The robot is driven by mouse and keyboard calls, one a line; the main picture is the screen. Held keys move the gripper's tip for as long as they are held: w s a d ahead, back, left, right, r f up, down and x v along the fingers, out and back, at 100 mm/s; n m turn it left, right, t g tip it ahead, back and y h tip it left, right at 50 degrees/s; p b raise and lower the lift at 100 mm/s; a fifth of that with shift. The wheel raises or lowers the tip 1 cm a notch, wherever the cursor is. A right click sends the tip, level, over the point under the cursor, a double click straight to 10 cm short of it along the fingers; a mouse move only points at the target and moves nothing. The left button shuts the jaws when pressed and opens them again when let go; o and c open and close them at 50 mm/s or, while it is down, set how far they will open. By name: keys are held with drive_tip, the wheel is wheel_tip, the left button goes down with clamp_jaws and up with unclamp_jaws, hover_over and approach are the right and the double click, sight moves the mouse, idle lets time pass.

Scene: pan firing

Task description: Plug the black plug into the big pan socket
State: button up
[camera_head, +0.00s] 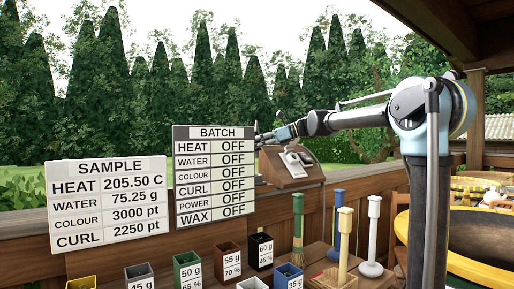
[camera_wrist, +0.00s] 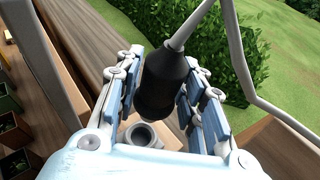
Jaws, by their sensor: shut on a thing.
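The black plug (camera_wrist: 168,82) stands between the blue-padded fingers of my gripper (camera_wrist: 160,70) in the wrist view, and the gripper is shut on it. A grey cable (camera_wrist: 192,28) runs up from its top. A grey ring-shaped fitting (camera_wrist: 143,134), seemingly a socket, lies near the plug's lower end; I cannot tell whether they touch or whether it is the big pan socket. In the head view my gripper (camera_head: 274,136) is small, at the wooden console (camera_head: 285,170) behind the BATCH board. The plug is too small to make out there.
The SAMPLE board (camera_head: 108,202) and BATCH board (camera_head: 213,175) stand left of the console. Labelled boxes (camera_head: 187,270) and upright coloured tools (camera_head: 298,225) stand in front. A large dark pan with a yellow rim (camera_head: 460,265) is at right. A hedge and lawn lie behind.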

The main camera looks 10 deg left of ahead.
drive_tip(key=shift+r, duration=0.15)
drive_tip(key=shift+r, duration=2.5)
drive_tip(key=shift+w, duration=0.1)
